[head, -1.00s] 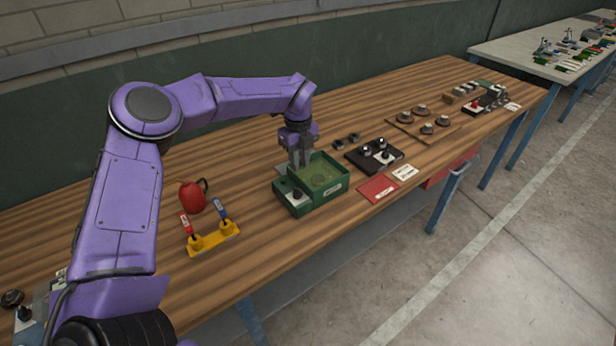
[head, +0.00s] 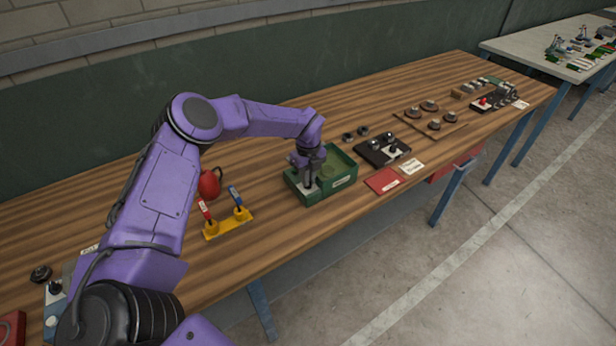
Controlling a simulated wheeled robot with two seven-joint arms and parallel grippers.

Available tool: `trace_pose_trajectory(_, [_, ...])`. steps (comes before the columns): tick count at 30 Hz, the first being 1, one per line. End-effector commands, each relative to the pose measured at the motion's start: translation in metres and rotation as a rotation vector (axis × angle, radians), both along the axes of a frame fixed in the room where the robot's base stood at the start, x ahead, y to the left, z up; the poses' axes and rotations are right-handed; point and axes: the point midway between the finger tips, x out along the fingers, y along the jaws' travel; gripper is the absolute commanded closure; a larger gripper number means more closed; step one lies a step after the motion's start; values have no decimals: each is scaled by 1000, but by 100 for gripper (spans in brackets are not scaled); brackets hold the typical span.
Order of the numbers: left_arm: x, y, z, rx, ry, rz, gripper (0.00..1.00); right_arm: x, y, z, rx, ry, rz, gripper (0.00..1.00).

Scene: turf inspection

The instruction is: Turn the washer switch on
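A green open-topped box (head: 326,194) with a small white label sits on the wooden table; I take it to be the washer, but the label is too small to read. Its switch is on the lower block at its left end and is now mostly hidden by my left gripper (head: 309,187). The gripper points down, with its fingertips at or just above that block. I cannot tell whether the fingers touch the switch or how far apart they are. The switch's position is not readable. My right gripper is not in view.
Left of the box are a yellow holder (head: 229,224) with red and blue handled tools and a red rounded object (head: 209,184). To the right are a black switch panel (head: 382,151), a red card (head: 383,181) and a board with round parts (head: 430,125). Bare table lies in front.

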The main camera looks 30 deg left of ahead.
Motion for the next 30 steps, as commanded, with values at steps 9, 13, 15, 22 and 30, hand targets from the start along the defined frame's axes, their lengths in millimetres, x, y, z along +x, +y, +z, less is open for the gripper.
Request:
trace_pose_trajectory(9, [-1, 1, -4, 3, 2, -38, 100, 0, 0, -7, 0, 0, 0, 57])
trace_pose_trajectory(13, [-1, 1, -6, 1, 0, -99, 100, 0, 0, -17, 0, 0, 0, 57])
trace_pose_trajectory(15, [-1, 1, -7, 1, 0, -144, 100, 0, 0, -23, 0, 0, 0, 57])
trace_pose_trajectory(22, [-1, 1, -8, 2, 0, -345, 100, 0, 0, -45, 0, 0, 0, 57])
trace_pose_trajectory(30, [-1, 1, -7, 2, 3, -603, 100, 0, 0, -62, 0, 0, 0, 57])
